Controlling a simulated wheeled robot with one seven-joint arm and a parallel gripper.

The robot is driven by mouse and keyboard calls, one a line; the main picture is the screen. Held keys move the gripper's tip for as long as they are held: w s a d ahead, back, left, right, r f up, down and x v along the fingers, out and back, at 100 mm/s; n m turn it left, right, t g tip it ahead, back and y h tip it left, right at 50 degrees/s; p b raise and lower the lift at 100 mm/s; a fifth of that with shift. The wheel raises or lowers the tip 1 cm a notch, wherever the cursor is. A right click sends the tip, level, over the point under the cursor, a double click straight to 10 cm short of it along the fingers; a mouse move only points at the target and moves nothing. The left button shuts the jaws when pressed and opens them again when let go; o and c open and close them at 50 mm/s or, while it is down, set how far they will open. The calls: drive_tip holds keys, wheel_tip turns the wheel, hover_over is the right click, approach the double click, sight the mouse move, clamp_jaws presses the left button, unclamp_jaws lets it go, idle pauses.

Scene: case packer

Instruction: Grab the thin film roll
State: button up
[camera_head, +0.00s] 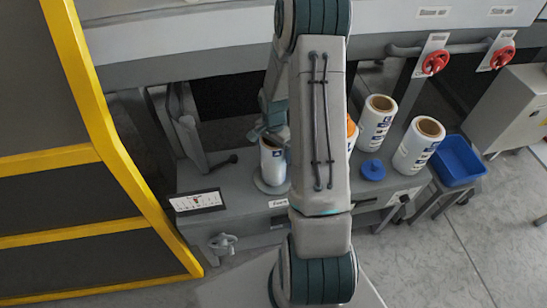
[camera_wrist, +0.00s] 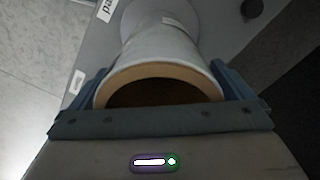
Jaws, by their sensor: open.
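A thin white film roll (camera_head: 272,164) stands upright on a round grey base on the machine's ledge, left of my arm. My gripper (camera_head: 271,138) is over its top end and partly covers it. In the wrist view the roll (camera_wrist: 165,52) shows its round brown core opening close to the camera. My gripper (camera_wrist: 160,82) is open there, with one finger on each side of the roll. I cannot tell whether either finger touches it.
Two larger rolls, one farther back (camera_head: 375,125) and one nearer (camera_head: 418,147), stand right of my arm. A blue round piece (camera_head: 372,170) and a blue bin (camera_head: 458,161) are nearby. A yellow-framed barrier (camera_head: 115,165) stands left.

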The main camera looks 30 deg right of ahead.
drive_tip(key=c, duration=1.3)
